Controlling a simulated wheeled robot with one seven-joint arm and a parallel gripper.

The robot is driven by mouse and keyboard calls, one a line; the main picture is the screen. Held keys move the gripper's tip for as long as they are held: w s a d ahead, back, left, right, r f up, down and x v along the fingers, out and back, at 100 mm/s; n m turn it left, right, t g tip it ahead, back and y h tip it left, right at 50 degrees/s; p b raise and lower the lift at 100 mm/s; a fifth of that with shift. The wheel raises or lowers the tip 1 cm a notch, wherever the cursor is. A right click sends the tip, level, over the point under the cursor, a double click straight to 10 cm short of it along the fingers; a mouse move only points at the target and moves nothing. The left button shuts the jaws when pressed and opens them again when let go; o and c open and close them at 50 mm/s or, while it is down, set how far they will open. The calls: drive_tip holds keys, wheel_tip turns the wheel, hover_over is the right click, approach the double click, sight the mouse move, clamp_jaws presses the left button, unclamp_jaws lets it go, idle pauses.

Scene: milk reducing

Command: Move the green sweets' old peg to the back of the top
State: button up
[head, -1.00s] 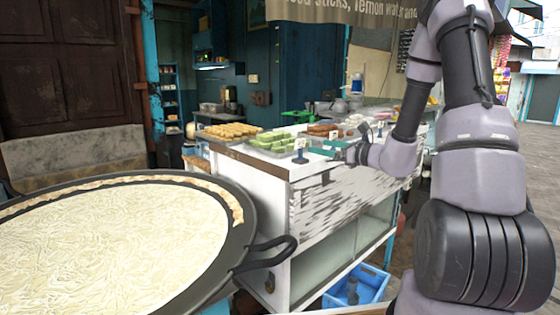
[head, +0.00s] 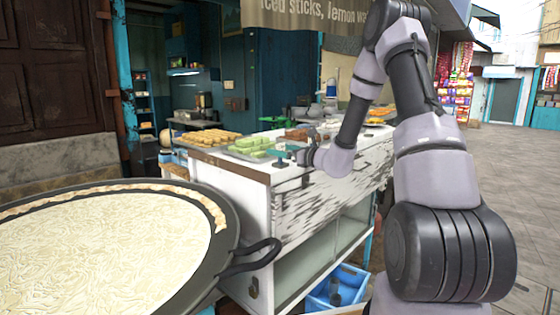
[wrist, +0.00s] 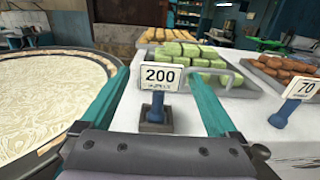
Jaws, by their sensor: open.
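The green sweets (head: 255,146) lie stacked in a clear tray on the white counter top, and also show in the wrist view (wrist: 190,55). The peg (wrist: 157,112) in front of them is a blue post on a dark square base, with a white card reading 200. It stands upright near the counter's front edge. My gripper (wrist: 158,78) is open, its teal fingers on either side of the peg with gaps, not visibly touching it. In the head view my gripper (head: 287,150) partly hides the peg's card; the dark base (head: 280,163) shows below.
Another blue peg (wrist: 290,105) with a 70 card stands to the right by brown sweets (wrist: 285,68). Yellow sweets (head: 208,137) lie farther left. A large round pan (head: 110,245) is left of the counter. Bare top (wrist: 190,118) surrounds the 200 peg's base.

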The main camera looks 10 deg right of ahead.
drive_tip(key=shift+w+a, duration=0.25)
drive_tip(key=shift+w, duration=0.1)
drive_tip(key=shift+c, duration=0.3)
clamp_jaws()
